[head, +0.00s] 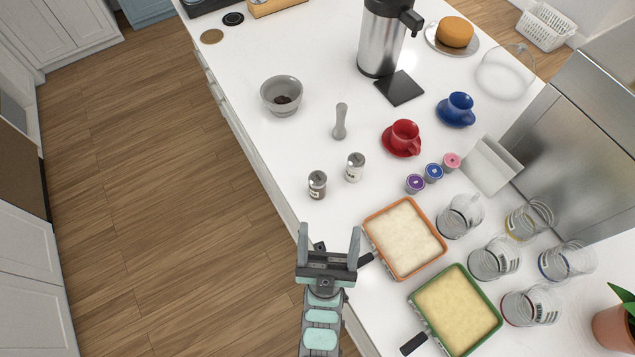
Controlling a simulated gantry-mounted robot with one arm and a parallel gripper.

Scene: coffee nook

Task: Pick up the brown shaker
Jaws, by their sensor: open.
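The brown shaker (317,186) stands upright on the white counter near its left edge. It has a shiny metal top and dark brown contents. A similar shaker with pale contents (355,167) stands just to its right, a small gap apart. My gripper (329,241) is open, its two fingers pointing up the picture. It is below the brown shaker in the picture, apart from it, with nothing between the fingers.
An orange-rimmed tray (385,263) and a green-rimmed tray (432,325) lie right of my gripper, with dark handles. Coffee pods (415,184), a red cup (404,136), a grey bowl (282,95) and a grey tamper-like object (340,122) stand beyond. Several glass mugs (460,215) are at right.

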